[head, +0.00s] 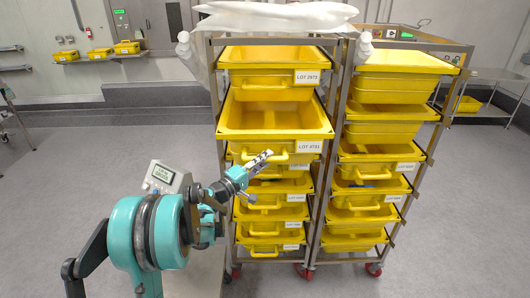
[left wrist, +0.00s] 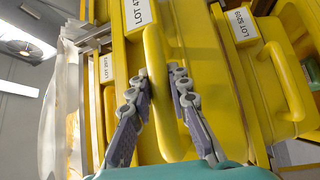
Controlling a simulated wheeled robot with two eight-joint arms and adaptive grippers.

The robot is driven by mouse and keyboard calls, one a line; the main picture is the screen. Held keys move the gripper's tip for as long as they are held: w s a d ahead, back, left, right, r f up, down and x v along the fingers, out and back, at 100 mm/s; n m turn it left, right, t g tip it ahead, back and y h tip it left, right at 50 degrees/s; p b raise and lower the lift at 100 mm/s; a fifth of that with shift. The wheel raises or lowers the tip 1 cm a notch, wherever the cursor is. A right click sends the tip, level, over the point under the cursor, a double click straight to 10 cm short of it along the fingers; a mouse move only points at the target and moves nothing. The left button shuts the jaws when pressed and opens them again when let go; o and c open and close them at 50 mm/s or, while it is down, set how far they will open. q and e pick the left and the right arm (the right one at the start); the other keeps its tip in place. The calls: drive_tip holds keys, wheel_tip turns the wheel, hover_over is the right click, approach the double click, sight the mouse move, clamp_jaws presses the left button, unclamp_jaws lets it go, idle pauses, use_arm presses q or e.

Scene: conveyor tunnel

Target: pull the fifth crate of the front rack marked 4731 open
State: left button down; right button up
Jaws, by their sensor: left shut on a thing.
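The yellow crate labelled LOT 4731 (head: 232,118) is second from the top in the left of two racks. It stands out toward me beyond the crates above and below, and its open top shows. In the left wrist view its front wall and part of its label (left wrist: 140,13) are close. My left gripper (head: 262,161) is at the handle on the crate's front. In the left wrist view my left gripper (left wrist: 163,82) has one finger on each side of the handle (left wrist: 166,118) and is shut on it. My right gripper is in neither view.
The crate labelled LOT 2973 (head: 268,80) sits above, and several labelled crates sit below. A second rack of yellow crates (head: 375,129) stands close on the right. White plastic sheeting (head: 275,16) lies on top. The floor (head: 60,190) at left is clear.

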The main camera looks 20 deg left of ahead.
use_arm(q)
drive_tip(key=s+d, duration=0.3)
drive_tip(key=s, duration=0.4)
drive_tip(key=s+d, duration=0.4)
drive_tip(key=s, duration=0.3)
drive_tip(key=shift+s, duration=0.3)
drive_tip(key=c, duration=1.4)
unclamp_jaws()
drive_tip(key=v, duration=1.2)
drive_tip(key=shift+f, duration=0.15)
